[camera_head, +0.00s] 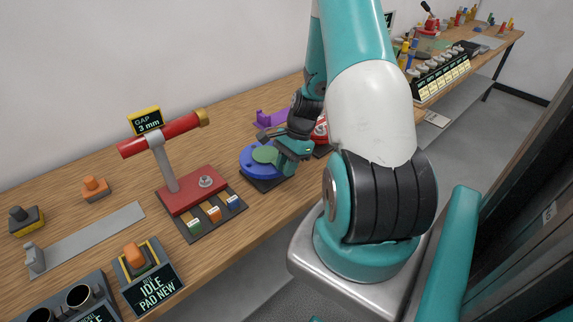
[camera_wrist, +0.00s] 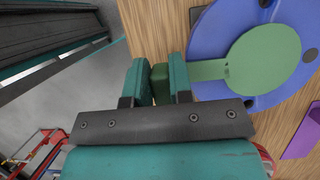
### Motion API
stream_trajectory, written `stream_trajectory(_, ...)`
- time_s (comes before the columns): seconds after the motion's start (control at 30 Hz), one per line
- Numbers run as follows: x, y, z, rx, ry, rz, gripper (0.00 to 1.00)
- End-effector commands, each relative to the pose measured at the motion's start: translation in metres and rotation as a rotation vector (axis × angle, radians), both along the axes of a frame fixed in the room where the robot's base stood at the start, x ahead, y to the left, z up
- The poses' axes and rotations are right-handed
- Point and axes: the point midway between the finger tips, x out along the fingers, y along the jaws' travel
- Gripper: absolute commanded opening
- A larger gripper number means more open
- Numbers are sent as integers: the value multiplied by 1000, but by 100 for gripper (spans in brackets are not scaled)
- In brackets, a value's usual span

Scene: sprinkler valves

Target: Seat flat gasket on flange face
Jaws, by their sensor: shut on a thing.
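The flat gasket is a green disc (camera_head: 264,154) with a tab, and it also shows in the wrist view (camera_wrist: 268,58). It lies over the blue round flange (camera_head: 249,169), whose blue face (camera_wrist: 218,28) shows around the disc in the wrist view. Dark round spots show near the flange's rim. My gripper (camera_head: 288,150) is at the right of the flange, its jaws (camera_wrist: 160,74) shut on the green end of the gasket's tab. I cannot tell whether the disc touches the flange face or hovers just above it.
A red stand with a red-handled tool (camera_head: 165,148) is left of the flange. A purple bracket (camera_head: 270,119) stands behind it, and a red part (camera_head: 321,131) shows partly behind my arm. The wooden bench's front edge is close to the flange.

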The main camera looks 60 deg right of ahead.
Motion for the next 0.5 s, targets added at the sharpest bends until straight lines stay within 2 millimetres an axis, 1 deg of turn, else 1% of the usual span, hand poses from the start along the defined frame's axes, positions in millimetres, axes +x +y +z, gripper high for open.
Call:
stream_trajectory(0.23, 0, 0, -7, 0, 0, 0, 0)
stream_trajectory(0.27, 0, 0, -7, 0, 0, 0, 23)
stream_trajectory(0.3, 0, 0, -6, 0, 0, 0, 32)
stream_trajectory(0.37, 0, 0, -6, 0, 0, 0, 46)
stream_trajectory(0.4, 0, 0, -6, 0, 0, 0, 50)
stream_trajectory(0.5, 0, 0, -6, 0, 0, 0, 50)
